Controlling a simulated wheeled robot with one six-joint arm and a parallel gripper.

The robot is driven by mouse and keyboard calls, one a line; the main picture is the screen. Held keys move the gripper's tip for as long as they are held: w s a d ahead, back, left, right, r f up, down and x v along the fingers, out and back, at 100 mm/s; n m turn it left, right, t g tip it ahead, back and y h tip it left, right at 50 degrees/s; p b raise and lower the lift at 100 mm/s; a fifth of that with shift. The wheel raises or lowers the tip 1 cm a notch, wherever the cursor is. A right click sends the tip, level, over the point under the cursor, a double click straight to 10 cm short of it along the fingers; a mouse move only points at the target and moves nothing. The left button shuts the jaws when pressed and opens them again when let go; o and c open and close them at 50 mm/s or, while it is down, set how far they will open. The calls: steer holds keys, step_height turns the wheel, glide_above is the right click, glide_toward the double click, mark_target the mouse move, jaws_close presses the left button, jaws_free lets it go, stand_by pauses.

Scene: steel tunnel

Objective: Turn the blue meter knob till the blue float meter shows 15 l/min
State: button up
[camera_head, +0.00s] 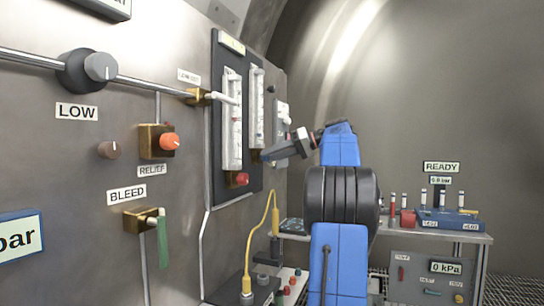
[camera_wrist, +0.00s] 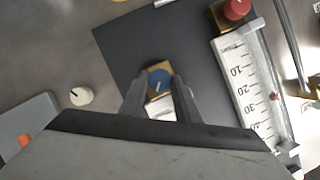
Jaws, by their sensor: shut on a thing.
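The blue meter knob (camera_wrist: 158,80) sits on a brass block between my two fingers in the wrist view. My gripper (camera_wrist: 160,92) is shut on it; in the head view my gripper (camera_head: 266,156) reaches the lower end of the right-hand float meter, hiding the knob. The blue float meter (camera_head: 256,108) is a tall white tube on the dark panel. In the wrist view only a white piece of it shows between my fingers, the rest hidden by my gripper. Its float and reading cannot be made out.
Left of it stands another float meter (camera_head: 232,122) with a red knob (camera_head: 238,180); its scale also shows in the wrist view (camera_wrist: 250,85). A cream knob (camera_wrist: 81,96) is at the left. A yellow cable (camera_head: 272,210) hangs below the panel.

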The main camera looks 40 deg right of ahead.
stand_by(0.3)
steer(key=o, duration=1)
steer(key=shift+d, duration=0.1)
steer(key=shift+o, duration=0.2)
